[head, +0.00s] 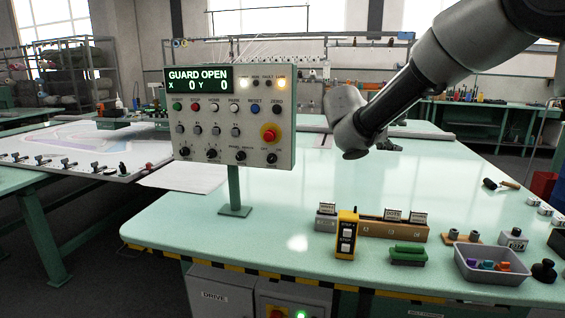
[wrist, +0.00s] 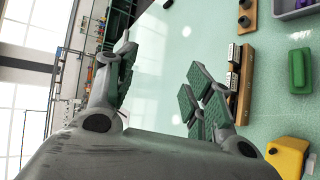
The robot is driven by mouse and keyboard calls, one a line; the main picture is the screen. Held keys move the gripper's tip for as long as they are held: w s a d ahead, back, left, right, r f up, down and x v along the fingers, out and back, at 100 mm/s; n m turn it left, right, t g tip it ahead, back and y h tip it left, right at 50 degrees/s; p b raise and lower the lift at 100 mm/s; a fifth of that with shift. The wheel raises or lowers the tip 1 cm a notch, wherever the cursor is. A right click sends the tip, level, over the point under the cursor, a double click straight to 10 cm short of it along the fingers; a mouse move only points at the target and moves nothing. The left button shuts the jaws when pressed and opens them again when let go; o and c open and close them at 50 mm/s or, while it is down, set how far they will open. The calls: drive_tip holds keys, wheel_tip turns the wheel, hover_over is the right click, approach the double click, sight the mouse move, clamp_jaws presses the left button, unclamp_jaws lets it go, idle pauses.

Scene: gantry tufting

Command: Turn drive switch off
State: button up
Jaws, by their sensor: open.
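A grey cabinet marked DRIVE (head: 213,297) hangs under the table's front edge, cut by the bottom of the head view. Any switch on it is not clear. Beside it, a box with a red and a green button (head: 290,305) is also cut off. I cannot tell if a knob is the drive switch. My gripper (wrist: 158,82) is open and empty over the table, right of the panel and apart from it.
The pale green table (head: 300,215) is clear in the middle. Its front right holds a yellow two-button box (head: 346,236), a wooden card rack (head: 415,228), a green block (head: 408,255) and a grey tray (head: 490,272). A white sheet (head: 180,177) lies left of the post.

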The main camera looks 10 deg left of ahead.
drive_tip(key=w+a+f+n+t+y, duration=0.1)
drive_tip(key=a+f+n+t, duration=0.15)
drive_tip(key=a, duration=0.75)
drive_tip(key=w+a+f+n+t+y, duration=0.1)
drive_tip(key=a+f+n+t+y, duration=0.15)
drive_tip(key=a, duration=0.65)
drive_tip(key=n+t+y, duration=0.2)
drive_tip(key=n+y, duration=0.3)
approach(271, 160)
drive_tip(key=w, duration=0.9)
drive_tip(key=shift+w+a+f, duration=0.1)
drive_tip(key=shift+w+f, duration=0.05)
drive_tip(key=c, duration=1)
